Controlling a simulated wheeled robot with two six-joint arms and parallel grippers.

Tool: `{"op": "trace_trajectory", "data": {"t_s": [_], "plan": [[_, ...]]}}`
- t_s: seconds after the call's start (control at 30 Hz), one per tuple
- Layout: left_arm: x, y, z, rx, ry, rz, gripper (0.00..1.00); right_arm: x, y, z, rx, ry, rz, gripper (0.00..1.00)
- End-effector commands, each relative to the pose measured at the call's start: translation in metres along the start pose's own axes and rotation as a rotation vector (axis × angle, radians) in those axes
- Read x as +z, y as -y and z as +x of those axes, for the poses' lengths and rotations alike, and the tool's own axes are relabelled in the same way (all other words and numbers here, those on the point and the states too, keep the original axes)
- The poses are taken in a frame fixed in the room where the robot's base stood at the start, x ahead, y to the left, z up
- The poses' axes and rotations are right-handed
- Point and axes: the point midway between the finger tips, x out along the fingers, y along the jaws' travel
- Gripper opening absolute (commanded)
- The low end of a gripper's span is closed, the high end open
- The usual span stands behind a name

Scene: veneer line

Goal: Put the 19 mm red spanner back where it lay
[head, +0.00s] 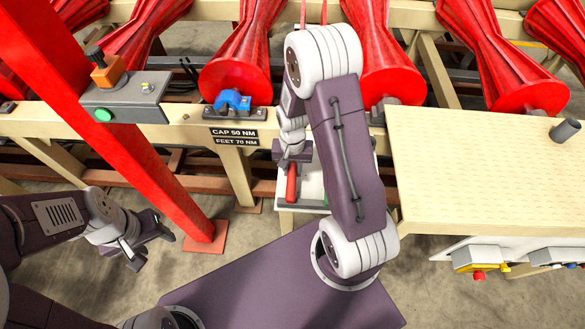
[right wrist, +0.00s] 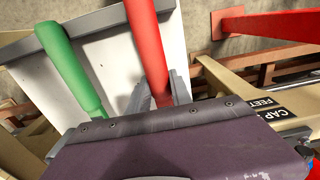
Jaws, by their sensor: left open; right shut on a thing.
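My right gripper (head: 292,164) is shut on a red-handled tool, the red spanner (head: 291,186), over a white tray (head: 286,219). The red handle (right wrist: 150,45) also shows in the right wrist view, between the fingers; its size mark cannot be read. A green-handled tool (right wrist: 72,65) lies beside it, partly hidden by my gripper body. My arm hides much of the tray in the head view. I cannot tell whether the spanner touches the tray. My left gripper (head: 152,251) is open and empty at the lower left, above the floor.
A red post (head: 130,130) stands between my left gripper and the tray. A beige rail with a torque sign (head: 234,137), a blue clamp (head: 233,100) and red rollers (head: 238,65) runs behind. A beige table (head: 490,170) is at the right, with a mostly bare top.

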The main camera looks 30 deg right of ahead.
Motion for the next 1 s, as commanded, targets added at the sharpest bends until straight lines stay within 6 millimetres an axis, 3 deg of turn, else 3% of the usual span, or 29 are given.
{"op": "trace_trajectory", "data": {"t_s": [0.27, 0.3, 0.37, 1.0], "plan": [[0.0004, 0.0001, 0.0040, 0.000, 0.000, 0.000, 0.54, -0.0003, 0.0002, 0.0060, 0.000, -0.001, 0.000, 0.00], [0.0004, 0.0001, 0.0036, 0.000, 0.000, 0.000, 0.54, -0.0004, 0.0002, 0.0055, 0.000, -0.001, 0.000, 0.34], [0.0004, 0.0001, 0.0035, 0.000, 0.000, 0.000, 0.54, -0.0003, 0.0002, 0.0055, 0.000, -0.001, 0.000, 0.51], [0.0003, 0.0000, 0.0024, 0.000, 0.000, 0.000, 0.54, 0.0000, 0.0000, 0.0044, 0.000, 0.000, 0.000, 0.51]]}}
